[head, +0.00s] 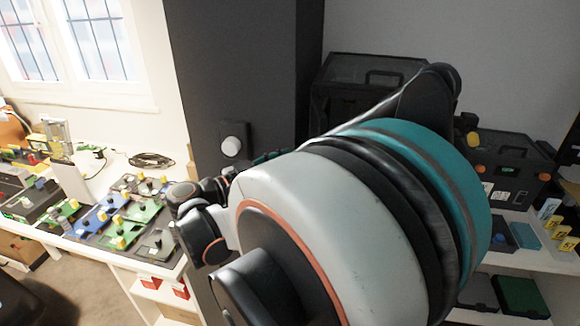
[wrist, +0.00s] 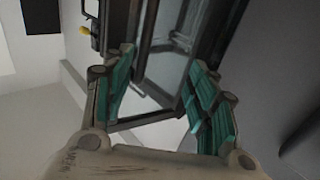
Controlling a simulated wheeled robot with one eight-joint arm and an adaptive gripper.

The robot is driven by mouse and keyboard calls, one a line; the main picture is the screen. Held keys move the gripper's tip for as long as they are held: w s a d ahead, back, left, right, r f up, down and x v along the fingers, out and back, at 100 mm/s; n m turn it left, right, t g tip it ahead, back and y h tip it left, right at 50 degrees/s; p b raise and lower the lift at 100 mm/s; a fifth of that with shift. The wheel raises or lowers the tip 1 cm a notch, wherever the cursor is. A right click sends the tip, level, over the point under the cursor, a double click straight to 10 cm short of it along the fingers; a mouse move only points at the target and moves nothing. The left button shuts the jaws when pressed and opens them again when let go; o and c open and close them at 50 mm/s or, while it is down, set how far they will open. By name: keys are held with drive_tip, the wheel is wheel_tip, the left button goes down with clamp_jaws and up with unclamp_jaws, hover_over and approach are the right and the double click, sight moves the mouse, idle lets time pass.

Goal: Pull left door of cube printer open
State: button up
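The dark box-shaped machine (head: 375,72) with a handle on top, likely the cube printer, stands by the grey wall in the head view. My arm covers most of its front, so its left door cannot be made out there. In the wrist view a black-framed, glassy panel (wrist: 172,62), likely part of the printer, lies beyond and between my fingers. My gripper (wrist: 163,60) has its two teal-padded fingers spread wide, with nothing held between them. I cannot tell whether a finger touches the frame. The gripper is mostly hidden behind my arm in the head view.
A dark grey column (head: 225,60) with a white knob stands left of the machine. A second black machine (head: 505,165) with orange knobs sits on the right shelf. A white table (head: 120,170) at left holds several green and blue boards. Some floor is clear at lower left.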

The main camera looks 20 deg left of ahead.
drive_tip(key=shift+s+a, duration=0.1)
drive_tip(key=shift+a, duration=0.1)
drive_tip(key=shift+c, duration=0.7)
drive_tip(key=v, duration=1.2)
drive_tip(key=shift+s+f, duration=0.1)
drive_tip(key=shift+s, duration=0.05)
drive_tip(key=shift+d, duration=0.15)
